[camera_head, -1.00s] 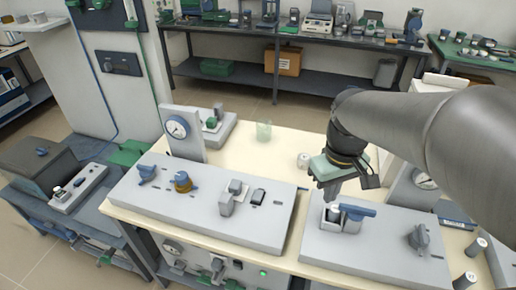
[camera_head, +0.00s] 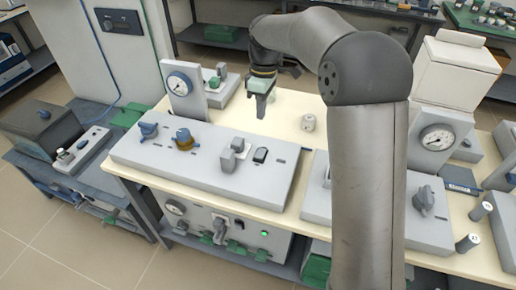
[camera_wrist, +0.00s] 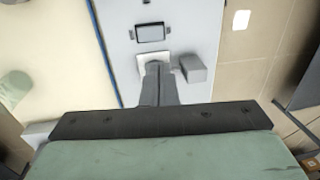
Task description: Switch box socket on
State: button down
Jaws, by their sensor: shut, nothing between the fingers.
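My gripper (camera_head: 261,113) is shut and empty. It points down above the long grey panel (camera_head: 150,158) on the table. In the wrist view its fingers (camera_wrist: 159,80) overlap a white square plate (camera_wrist: 153,57) and hide part of it. A grey block (camera_wrist: 193,68) stands beside them. In the head view, a grey boxy fitting (camera_head: 229,160), in two parts, sits on the panel below and left of the fingers. A black rocker switch (camera_head: 260,155) is to its right, also seen in the wrist view (camera_wrist: 150,33). I cannot tell contact or the rocker's position.
The panel also carries a blue knob (camera_head: 148,130) and a brass-and-blue valve (camera_head: 184,139). A gauge (camera_head: 179,84) stands behind it. A second panel (camera_head: 430,232) at right is partly hidden by my arm.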

aim_at(259, 156)
jog(key=shift+f, duration=0.15)
jog(key=f, duration=0.4)
jog(key=s+f+p, duration=0.1)
jog(key=f, duration=0.4)
jog(key=s+f, duration=0.1)
jog(key=f, duration=0.3)
jog(key=shift+a+f, duration=0.3)
jog(key=shift+w, duration=0.1)
jog(key=shift+f+t+b, duration=0.3)
jog(key=shift+f+b, duration=0.25)
jog(key=shift+b, duration=0.3)
jog(key=shift+s+r, duration=0.2)
jog(key=shift+r, duration=0.1)
jog(key=shift+w+p, duration=0.15)
jog(key=shift+p, duration=0.2)
